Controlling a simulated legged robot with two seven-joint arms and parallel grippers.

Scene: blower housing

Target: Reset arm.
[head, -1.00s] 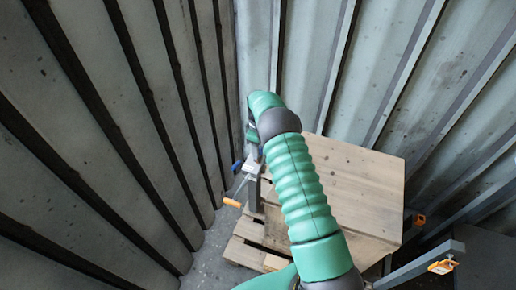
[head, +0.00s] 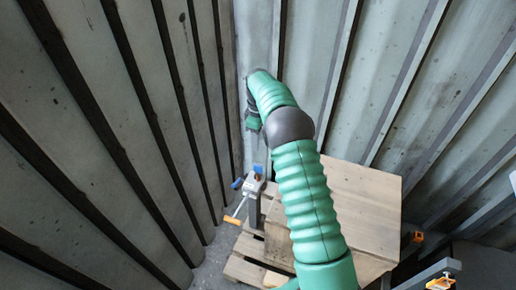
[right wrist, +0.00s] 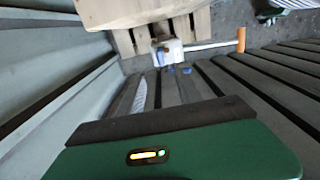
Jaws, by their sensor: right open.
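My right arm (head: 310,205), green and ribbed, rises from the bottom of the head view and bends at a dark joint. My right gripper (head: 253,122) is at its far end, near the wall corner and above the clamp-like fixture; it is open and empty, its fingers barely distinguishable. The fixture (head: 253,187) has blue parts and a lever with an orange grip (head: 232,220). It also shows in the right wrist view (right wrist: 172,48), apart from my green wrist body (right wrist: 190,150). My left gripper is not in view.
A wooden box (head: 365,205) stands on a pallet (head: 245,270), partly behind my arm. A second fixture with an orange part (head: 440,283) is at the lower right. Ribbed metal walls (head: 110,130) close in on the left and back. Bare floor shows in a narrow strip (head: 208,270).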

